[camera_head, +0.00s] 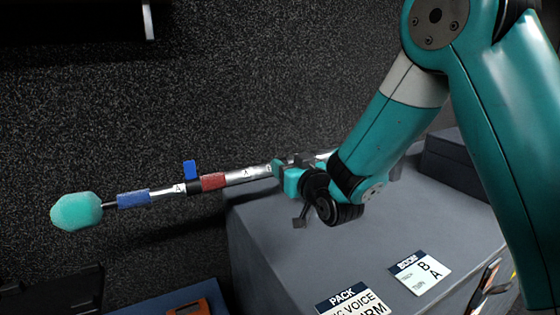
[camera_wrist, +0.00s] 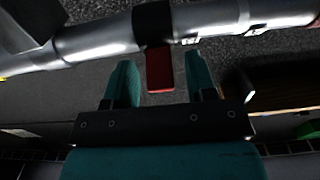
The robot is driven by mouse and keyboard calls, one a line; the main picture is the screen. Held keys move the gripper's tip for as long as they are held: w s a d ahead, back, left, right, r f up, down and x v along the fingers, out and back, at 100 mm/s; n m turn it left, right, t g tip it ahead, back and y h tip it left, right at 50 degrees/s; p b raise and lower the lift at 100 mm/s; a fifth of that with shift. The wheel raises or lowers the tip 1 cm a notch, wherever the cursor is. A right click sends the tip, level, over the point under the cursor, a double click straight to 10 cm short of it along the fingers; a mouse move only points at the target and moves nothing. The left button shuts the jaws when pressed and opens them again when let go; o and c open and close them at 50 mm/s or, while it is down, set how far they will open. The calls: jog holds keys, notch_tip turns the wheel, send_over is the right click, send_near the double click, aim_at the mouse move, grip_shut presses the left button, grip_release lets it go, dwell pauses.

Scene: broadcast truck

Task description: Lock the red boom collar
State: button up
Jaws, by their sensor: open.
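The boom pole (camera_head: 245,176) is a silver tube running across the head view, with a teal foam tip (camera_head: 76,211) at its left end. In the wrist view a black collar (camera_wrist: 153,22) wraps the pole, and a red lever (camera_wrist: 160,75) sticks out from it toward my gripper. My gripper (camera_head: 280,172) is open at the pole. In the wrist view its two teal fingers stand on either side of the red lever, with gaps on both sides. In the head view my gripper hides this lever. A separate blue lever (camera_head: 190,168) stands upright further left.
A red band (camera_head: 213,182) and a blue band (camera_head: 133,199) mark the pole. A grey case (camera_head: 300,235) lies below, with a BOOM card (camera_head: 420,272) and a PACK card (camera_head: 350,302). A dark textured wall (camera_head: 240,80) stands behind. An orange item (camera_head: 190,308) lies at bottom.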

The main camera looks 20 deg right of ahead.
jog(key=shift+w, duration=0.1)
jog(key=c, duration=0.9)
